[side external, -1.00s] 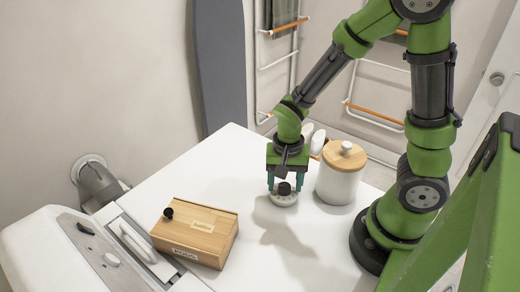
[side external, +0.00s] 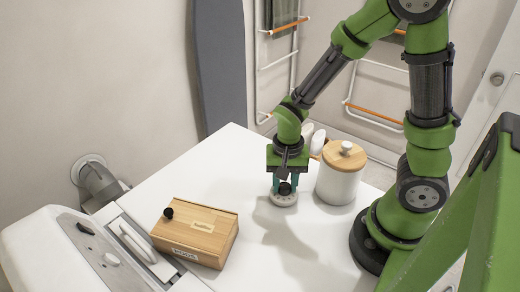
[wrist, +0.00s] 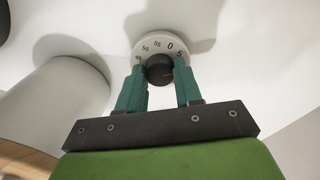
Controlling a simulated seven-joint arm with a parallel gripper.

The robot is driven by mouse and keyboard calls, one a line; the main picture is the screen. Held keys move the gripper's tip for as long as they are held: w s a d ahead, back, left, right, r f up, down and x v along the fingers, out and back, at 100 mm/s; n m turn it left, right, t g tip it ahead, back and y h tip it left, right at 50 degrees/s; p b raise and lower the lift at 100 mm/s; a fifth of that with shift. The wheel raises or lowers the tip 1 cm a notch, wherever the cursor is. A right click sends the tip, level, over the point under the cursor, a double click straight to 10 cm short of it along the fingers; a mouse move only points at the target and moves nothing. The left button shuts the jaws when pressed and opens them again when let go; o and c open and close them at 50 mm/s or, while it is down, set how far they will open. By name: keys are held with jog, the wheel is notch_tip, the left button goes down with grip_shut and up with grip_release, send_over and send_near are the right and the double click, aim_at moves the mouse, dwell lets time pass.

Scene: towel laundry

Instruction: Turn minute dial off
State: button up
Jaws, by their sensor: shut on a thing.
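The minute dial (side external: 284,201) is a small round light-grey timer with a black knob, lying on the white table top. In the wrist view the dial (wrist: 150,42) shows numbers around its rim, with 0 and 5 at the upper right. The black knob (wrist: 159,70) has a small reddish mark on its right part, near the 5. My gripper (side external: 285,187) points down over the dial. In the wrist view its teal fingers (wrist: 161,78) stand on both sides of the knob, shut on it. The knob's lower part is partly hidden.
A white canister (side external: 338,185) with a wooden lid stands close to the right of my gripper. A wooden box (side external: 195,232) with a black knob lies at the front left. The white table (side external: 235,165) is clear between the box and the dial.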

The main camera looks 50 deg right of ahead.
jog(key=shift+n, duration=0.3)
jog(key=n, duration=0.4)
jog(key=shift+n, duration=0.3)
jog(key=n, duration=0.5)
jog(key=shift+n, duration=0.4)
jog(key=o, duration=1.1)
jog(key=shift+c, duration=0.2)
jog(key=shift+r, duration=0.1)
